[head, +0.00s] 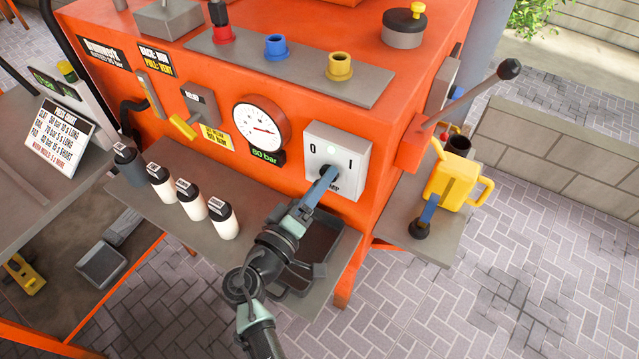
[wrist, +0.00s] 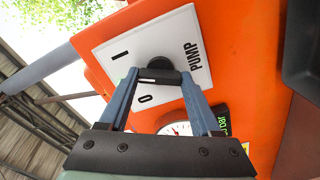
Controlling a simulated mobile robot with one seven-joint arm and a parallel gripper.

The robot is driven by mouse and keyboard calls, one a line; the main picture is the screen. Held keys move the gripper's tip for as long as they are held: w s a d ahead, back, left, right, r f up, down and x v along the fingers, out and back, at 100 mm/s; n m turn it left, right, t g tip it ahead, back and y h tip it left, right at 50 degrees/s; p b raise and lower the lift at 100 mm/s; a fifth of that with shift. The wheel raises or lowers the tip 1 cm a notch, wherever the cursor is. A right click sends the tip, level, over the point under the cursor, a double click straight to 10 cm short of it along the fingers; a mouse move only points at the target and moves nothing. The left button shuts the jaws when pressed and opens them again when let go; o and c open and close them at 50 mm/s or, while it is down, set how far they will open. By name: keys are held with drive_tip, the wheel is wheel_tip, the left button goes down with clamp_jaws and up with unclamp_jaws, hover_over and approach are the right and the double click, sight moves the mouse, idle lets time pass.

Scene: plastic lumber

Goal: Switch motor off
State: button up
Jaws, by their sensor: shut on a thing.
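The motor switch is a pale square panel (head: 349,158) marked 0 and I on the front of the orange machine. Its label reads PUMP in the wrist view (wrist: 197,62). A round black knob (wrist: 157,63) sits at its middle. My gripper (head: 327,175) reaches the panel from the front, and its blue fingers (wrist: 158,77) are closed on the dark grip of the knob. In the head view the fingers mostly hide the knob, so I cannot tell which mark it points to.
Several white bottles (head: 193,200) and a dark tray (head: 320,246) stand on the shelf below. A long lever (head: 470,98) and a yellow jug (head: 453,178) are at the right.

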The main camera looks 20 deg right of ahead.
drive_tip(key=n+p, duration=0.2)
drive_tip(key=n, duration=1)
drive_tip(key=shift+f+n, duration=0.1)
drive_tip(key=shift+n, duration=0.2)
idle(0.4)
drive_tip(key=o, duration=1.4)
drive_tip(key=b+v, duration=0.2)
drive_tip(key=v, duration=1.1)
